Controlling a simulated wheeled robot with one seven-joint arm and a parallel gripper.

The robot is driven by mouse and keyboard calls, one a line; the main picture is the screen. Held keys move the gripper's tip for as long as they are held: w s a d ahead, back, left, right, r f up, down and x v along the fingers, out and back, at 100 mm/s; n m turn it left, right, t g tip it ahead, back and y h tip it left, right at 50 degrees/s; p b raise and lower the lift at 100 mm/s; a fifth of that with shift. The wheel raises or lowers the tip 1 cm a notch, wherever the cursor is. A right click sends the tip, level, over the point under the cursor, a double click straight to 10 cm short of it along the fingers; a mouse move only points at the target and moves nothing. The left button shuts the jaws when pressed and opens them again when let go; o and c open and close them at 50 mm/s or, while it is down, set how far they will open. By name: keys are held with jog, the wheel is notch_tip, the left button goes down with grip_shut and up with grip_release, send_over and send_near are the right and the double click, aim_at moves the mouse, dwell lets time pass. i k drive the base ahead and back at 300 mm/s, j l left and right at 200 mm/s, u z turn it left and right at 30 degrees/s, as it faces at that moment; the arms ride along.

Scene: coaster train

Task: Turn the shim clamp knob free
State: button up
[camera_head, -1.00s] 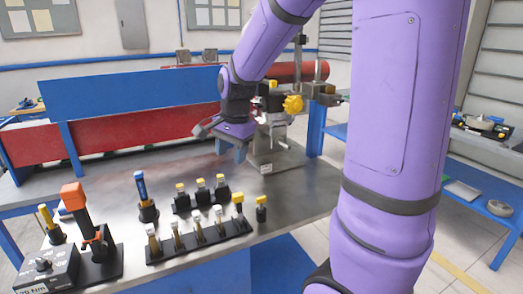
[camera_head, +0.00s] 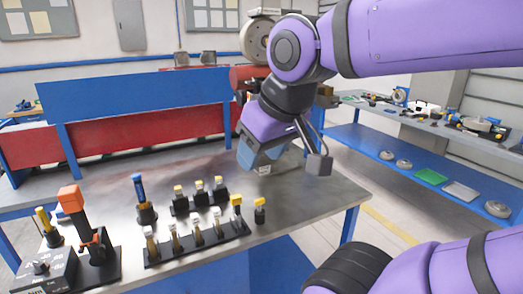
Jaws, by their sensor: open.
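Whether the gripper touches the stand cannot be told.
A blue panel (camera_head: 135,94) is behind. The table's right part is clear.

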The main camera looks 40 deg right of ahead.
aim_at(335, 102)
jog(key=z, duration=1.1)
